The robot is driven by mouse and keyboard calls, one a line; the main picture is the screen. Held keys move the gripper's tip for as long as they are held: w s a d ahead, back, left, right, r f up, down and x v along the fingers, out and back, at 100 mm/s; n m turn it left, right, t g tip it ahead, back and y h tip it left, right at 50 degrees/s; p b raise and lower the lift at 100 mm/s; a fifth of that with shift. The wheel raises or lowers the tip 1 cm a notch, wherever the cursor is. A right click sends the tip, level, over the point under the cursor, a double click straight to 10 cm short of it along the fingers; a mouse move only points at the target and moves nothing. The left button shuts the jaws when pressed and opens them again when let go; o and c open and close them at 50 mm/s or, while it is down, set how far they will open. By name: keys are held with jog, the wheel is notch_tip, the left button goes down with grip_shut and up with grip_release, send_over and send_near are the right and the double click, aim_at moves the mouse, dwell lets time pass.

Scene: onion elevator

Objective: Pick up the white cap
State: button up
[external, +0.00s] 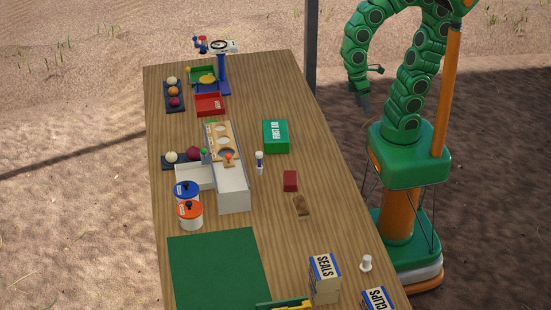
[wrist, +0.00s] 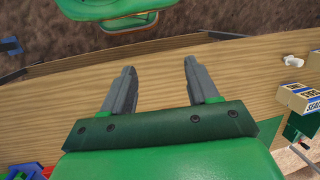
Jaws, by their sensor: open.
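A small white cap-like piece (external: 366,263) stands on the wooden table near its right edge, beside the SEALS box, in the external view. In the wrist view a small white piece (wrist: 294,61) lies at the far right near the table edge, and looks like the same one. My gripper (external: 364,102) hangs off the right side of the table toward the back, far from the white piece. In the wrist view my gripper (wrist: 159,66) has its two grey fingers apart, with only bare table behind them.
The SEALS box (external: 324,278) and CLIPS box (external: 377,299) stand close to the white piece. A green FIRST AID box (external: 276,136), a red block (external: 290,181) and a brown piece (external: 301,205) lie along the right half. A dark post (external: 311,45) rises behind the table.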

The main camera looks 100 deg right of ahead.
jog(key=w+a+f+m+g+y, duration=0.1)
jog(key=w+a+m+y, duration=0.15)
jog(key=a, duration=0.95)
jog(key=w+a+f+m+g+y, duration=0.1)
jog(key=w+a+y, duration=0.3)
jog(key=a, duration=0.8)
jog(key=w+a+f+m+g+y, duration=0.1)
jog(key=w+a+m+g+y, duration=0.2)
jog(key=a, duration=0.9)
jog(key=w+a+f+m+t+y, duration=0.2)
jog(key=w+a+f+m+t, duration=0.15)
jog(key=a+f, duration=0.4)
jog(key=m, duration=0.6)
send_near(368, 267)
jog(key=shift+s+a+f+t, duration=0.1)
jog(key=shift+s+a+t, duration=0.15)
jog(key=shift+a, duration=0.3)
jog(key=shift+s+a+f+t, duration=0.1)
jog(key=shift+s+a+t, duration=0.15)
jog(key=shift+a, duration=0.35)
jog(key=shift+f, duration=0.15)
jog(key=shift+x, duration=3.85)
jog(key=shift+s, duration=0.1)
jog(key=c, duration=0.9)
